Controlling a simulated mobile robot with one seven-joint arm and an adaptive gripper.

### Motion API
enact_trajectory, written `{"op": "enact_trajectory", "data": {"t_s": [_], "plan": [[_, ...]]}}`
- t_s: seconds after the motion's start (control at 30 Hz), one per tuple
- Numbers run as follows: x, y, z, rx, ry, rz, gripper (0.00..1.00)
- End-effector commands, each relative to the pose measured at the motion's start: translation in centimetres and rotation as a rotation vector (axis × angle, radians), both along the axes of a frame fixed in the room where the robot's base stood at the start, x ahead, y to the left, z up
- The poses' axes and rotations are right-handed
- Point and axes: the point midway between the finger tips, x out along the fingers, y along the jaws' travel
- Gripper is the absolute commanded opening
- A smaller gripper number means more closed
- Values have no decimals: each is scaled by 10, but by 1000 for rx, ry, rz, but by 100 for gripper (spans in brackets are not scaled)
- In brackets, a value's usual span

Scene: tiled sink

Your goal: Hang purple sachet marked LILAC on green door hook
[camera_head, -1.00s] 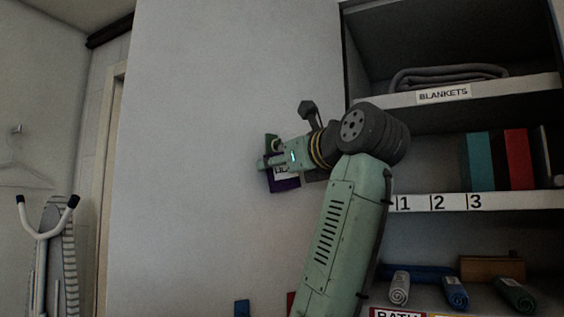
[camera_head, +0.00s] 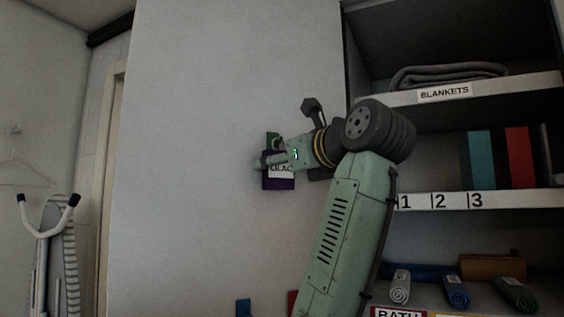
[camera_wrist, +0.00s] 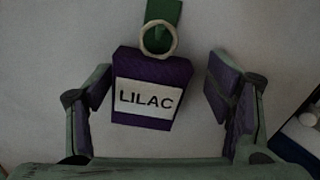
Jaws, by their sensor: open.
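The purple sachet (camera_wrist: 154,66) with a white LILAC label hangs against the wall panel in the wrist view. A pale ring at its top sits at the green hook (camera_wrist: 162,12), and the hook's peg shows within the ring. In the head view the sachet (camera_head: 279,183) hangs below the green hook (camera_head: 271,137), partly hidden by my gripper (camera_head: 262,162). My gripper, also in the wrist view (camera_wrist: 163,92), is open, with one finger on each side of the sachet and a gap to both.
Blue (camera_head: 242,307) and red pieces show low on the panel. To the right is a shelf unit with a folded blanket (camera_head: 448,77), upright books or binders (camera_head: 518,157) and rolled towels (camera_head: 400,287). An ironing board (camera_head: 56,250) stands at the left. The panel left of the hook is clear.

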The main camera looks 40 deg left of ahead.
Motion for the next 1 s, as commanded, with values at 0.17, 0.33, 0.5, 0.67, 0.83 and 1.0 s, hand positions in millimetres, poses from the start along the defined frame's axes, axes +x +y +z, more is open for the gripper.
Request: {"op": "enact_trajectory", "data": {"t_s": [0.17, 0.33, 0.5, 0.67, 0.83, 1.0], "plan": [[-13, -32, 2, 6, -3, -3, 74], [-26, -66, 2, 5, -3, -2, 74], [-35, -92, 1, 2, -2, -3, 74], [-40, -103, 0, 2, 0, -2, 74], [-41, -104, 0, 0, 0, 0, 74], [-41, -104, 0, 1, 0, -1, 74]]}}
